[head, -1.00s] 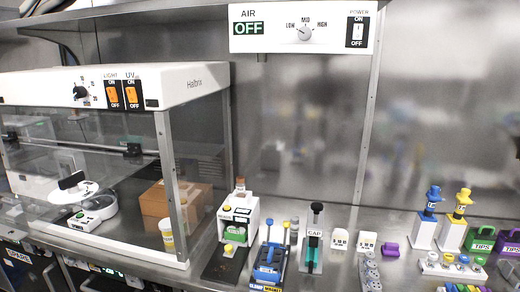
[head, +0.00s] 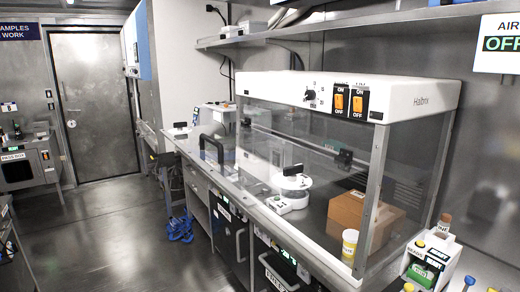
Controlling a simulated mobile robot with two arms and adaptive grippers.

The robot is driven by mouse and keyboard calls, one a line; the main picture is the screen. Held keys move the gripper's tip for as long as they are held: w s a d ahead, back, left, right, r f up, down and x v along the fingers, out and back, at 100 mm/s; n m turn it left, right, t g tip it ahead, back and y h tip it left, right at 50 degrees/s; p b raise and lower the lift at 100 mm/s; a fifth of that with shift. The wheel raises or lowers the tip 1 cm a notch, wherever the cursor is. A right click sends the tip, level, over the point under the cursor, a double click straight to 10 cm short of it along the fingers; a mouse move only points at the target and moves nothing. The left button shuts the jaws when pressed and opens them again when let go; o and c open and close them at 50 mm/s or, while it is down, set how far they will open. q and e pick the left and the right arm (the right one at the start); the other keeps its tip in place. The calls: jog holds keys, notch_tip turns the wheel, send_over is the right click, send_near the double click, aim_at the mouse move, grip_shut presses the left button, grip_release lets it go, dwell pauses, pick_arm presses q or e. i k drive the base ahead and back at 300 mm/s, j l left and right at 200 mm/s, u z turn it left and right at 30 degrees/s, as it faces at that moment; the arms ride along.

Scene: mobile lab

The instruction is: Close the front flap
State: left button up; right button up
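The white-topped clear cabinet (head: 420,95) stands on the steel bench at the middle right of the head view. A clear front flap (head: 250,178) is hard to make out against the bench and floor. A black handle (head: 212,149) shows at its left, out in front of the cabinet, so the flap appears swung outward; its exact angle I cannot tell. Neither of my grippers is in view.
Inside the cabinet are a white round device (head: 291,184), a cardboard box (head: 362,213) and a yellow-labelled cup (head: 349,244). A dispenser (head: 430,258) stands right of it. Open floor (head: 110,225) lies at left, with blue items (head: 180,228) near the bench.

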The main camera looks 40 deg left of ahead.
aim_at(230, 142)
jog(key=u, duration=1.25)
